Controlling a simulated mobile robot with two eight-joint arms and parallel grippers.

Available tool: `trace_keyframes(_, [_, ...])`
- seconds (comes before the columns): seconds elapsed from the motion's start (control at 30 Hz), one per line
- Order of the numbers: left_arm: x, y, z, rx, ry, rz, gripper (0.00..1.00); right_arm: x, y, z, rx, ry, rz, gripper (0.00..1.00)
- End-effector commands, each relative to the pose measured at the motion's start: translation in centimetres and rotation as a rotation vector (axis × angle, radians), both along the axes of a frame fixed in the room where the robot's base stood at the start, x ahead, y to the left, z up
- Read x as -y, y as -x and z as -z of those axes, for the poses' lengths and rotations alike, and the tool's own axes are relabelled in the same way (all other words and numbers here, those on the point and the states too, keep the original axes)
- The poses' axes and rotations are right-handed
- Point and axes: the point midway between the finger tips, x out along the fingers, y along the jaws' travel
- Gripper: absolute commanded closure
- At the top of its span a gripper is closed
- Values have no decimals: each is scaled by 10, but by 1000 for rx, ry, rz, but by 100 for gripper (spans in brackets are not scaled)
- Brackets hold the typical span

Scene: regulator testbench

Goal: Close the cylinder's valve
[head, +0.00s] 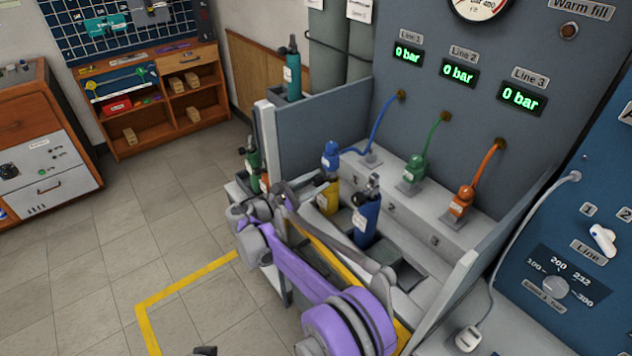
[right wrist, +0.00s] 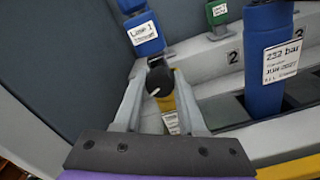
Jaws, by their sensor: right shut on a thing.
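A yellow cylinder (head: 328,198) stands in the bench's rack in the first bay, below the blue Line 1 connector (head: 331,155). My right gripper (head: 320,181) is at its top. In the right wrist view the fingers of this gripper (right wrist: 160,88) are shut on a black round valve knob (right wrist: 159,77) with a light mark. The yellow body (right wrist: 168,108) shows below the knob. The blue Line 1 connector (right wrist: 145,35) is just beyond it. My left gripper does not show clearly in the head view.
A blue cylinder (head: 367,222) stands close to the right; its label in the right wrist view (right wrist: 281,55) reads 232 bar. Green (head: 414,168) and orange (head: 461,203) connectors sit on the ledge. All three line displays read 0 bar. Floor at left is clear.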

Motion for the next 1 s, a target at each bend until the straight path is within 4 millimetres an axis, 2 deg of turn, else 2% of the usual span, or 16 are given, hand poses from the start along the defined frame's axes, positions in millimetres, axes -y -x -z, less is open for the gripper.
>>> trace_keyframes(0.2, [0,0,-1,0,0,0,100,0,0,0,117,-85,0,100])
trace_keyframes(0.5, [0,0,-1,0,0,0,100,0,0,0,126,-92,0,100])
trace_keyframes(0.53, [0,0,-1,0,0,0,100,0,0,0,126,-92,0,55])
trace_keyframes(0.67, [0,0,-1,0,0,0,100,0,0,0,126,-92,0,31])
trace_keyframes(1.0, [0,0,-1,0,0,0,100,-2,1,0,125,-91,0,30])
